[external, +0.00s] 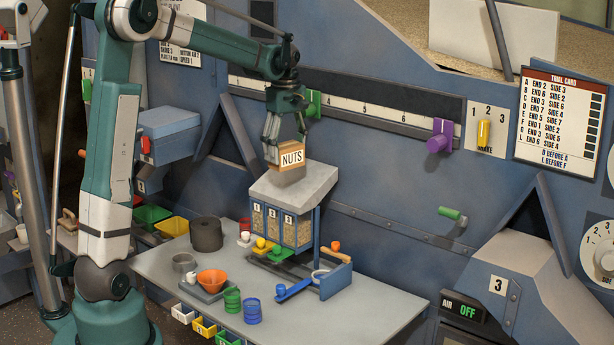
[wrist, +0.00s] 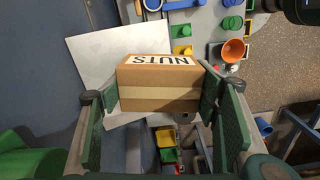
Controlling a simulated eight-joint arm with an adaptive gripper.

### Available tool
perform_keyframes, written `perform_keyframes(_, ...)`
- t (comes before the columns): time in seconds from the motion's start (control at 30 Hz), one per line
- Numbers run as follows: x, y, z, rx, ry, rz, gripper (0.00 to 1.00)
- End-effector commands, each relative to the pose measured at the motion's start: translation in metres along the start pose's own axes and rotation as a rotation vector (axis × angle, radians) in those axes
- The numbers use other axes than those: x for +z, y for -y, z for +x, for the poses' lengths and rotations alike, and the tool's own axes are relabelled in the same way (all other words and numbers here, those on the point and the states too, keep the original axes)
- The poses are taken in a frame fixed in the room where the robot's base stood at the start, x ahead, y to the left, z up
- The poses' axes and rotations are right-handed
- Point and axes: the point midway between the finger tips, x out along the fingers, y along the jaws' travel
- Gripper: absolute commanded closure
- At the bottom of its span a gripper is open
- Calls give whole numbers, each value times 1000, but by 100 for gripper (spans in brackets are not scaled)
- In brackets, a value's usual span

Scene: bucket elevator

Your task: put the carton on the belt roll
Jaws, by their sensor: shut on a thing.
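The carton (external: 291,156) is a small brown box with a white NUTS label. My gripper (external: 272,138) is shut on it and holds it over the grey sloped roof (external: 300,182) of the numbered bins. I cannot tell whether the carton clears the roof or touches it. In the wrist view the carton (wrist: 158,85) sits between the two green finger pads, with a pale tape band across its side. The belt roll (external: 206,234) appears to be the dark, upright roll on the grey table, left of the bins and below my gripper.
On the grey table (external: 370,290) stand an orange bowl (external: 212,279), a grey ring (external: 184,263), green cups (external: 232,300) and blue cups (external: 252,311). The bins (external: 282,226) stand right of the roll. The table's right front part is clear.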

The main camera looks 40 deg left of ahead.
Motion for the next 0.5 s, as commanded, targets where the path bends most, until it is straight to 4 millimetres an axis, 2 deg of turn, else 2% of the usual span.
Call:
perform_keyframes(0.03,-14,2,-1,0,0,-10,63)
perform_keyframes(0.5,-133,30,0,0,0,-71,63)
